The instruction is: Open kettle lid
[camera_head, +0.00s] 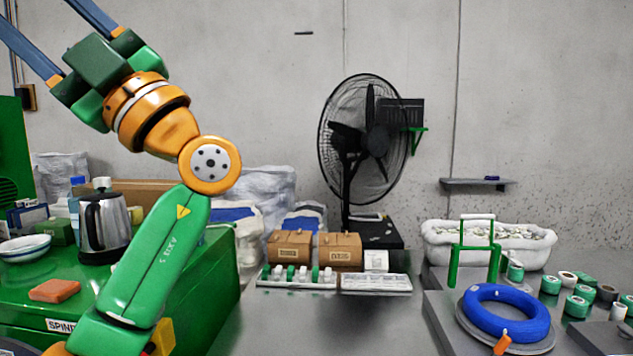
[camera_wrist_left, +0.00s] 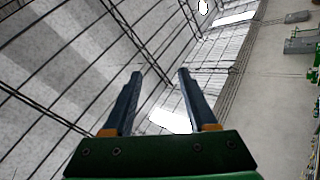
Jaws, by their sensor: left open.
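The kettle (camera_head: 103,226) is silver with a dark handle and stands upright on the green cabinet top at the left of the head view. Its lid looks closed, though a small white object at its top makes this hard to tell. My left gripper is at the upper left of the head view, above the kettle and apart from it, with its fingertips out of frame. In the left wrist view my left gripper (camera_wrist_left: 160,72) is open and empty, its two dark blue fingers pointing toward the ceiling. My right gripper is not in view.
A white bowl (camera_head: 24,246) and an orange-red block (camera_head: 55,290) lie near the kettle on the green cabinet (camera_head: 215,270). A black fan (camera_head: 362,135) stands at the back.

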